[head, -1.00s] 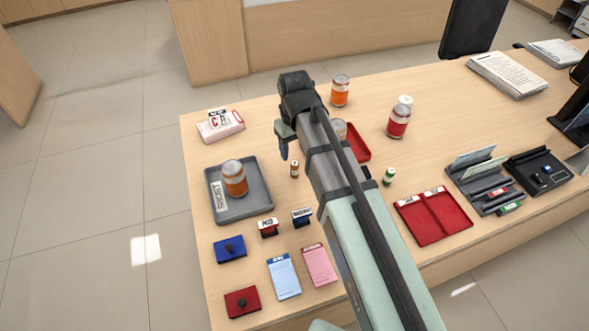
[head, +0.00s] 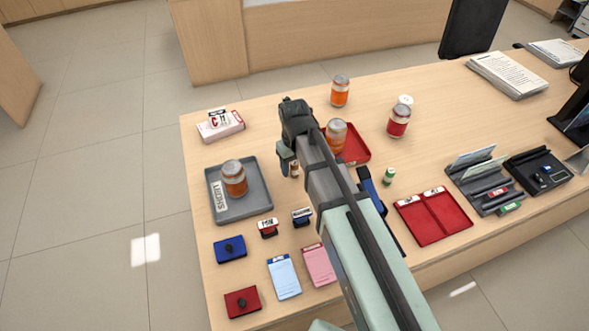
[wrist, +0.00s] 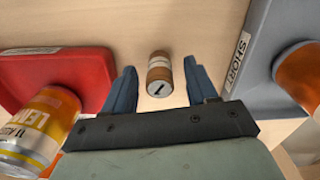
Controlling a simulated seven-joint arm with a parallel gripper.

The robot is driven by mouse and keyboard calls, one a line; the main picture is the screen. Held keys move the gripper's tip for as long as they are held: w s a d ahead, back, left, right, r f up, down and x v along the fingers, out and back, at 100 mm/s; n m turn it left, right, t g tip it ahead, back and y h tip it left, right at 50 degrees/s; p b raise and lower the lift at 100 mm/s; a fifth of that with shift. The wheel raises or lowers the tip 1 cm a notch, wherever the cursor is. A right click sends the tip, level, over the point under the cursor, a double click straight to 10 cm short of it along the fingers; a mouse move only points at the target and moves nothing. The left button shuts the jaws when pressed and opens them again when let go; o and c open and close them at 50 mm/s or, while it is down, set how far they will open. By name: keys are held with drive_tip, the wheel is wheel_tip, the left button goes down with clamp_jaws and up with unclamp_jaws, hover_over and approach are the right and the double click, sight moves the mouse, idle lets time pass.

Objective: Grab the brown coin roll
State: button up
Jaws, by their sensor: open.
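The brown coin roll (wrist: 160,76) stands on the counter, brown with a pale band and a dark mark on its top. In the wrist view it lies between and just beyond the two blue fingertips of my gripper (wrist: 158,82), with a gap on each side. My gripper is open and empty. In the head view the coin roll (head: 294,170) is mostly hidden beside my gripper (head: 288,165), and the far finger is hidden by my arm.
A grey tray (head: 263,196) labelled SHORT holds an orange jar (head: 234,178) on the left. A red tray (head: 359,146) with another jar (head: 336,135) is on the right. A green coin roll (head: 389,177) and several stamps and pads stand nearby.

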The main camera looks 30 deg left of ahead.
drive_tip(key=shift+f, duration=0.6)
drive_tip(key=shift+c, duration=0.4)
clamp_jaws()
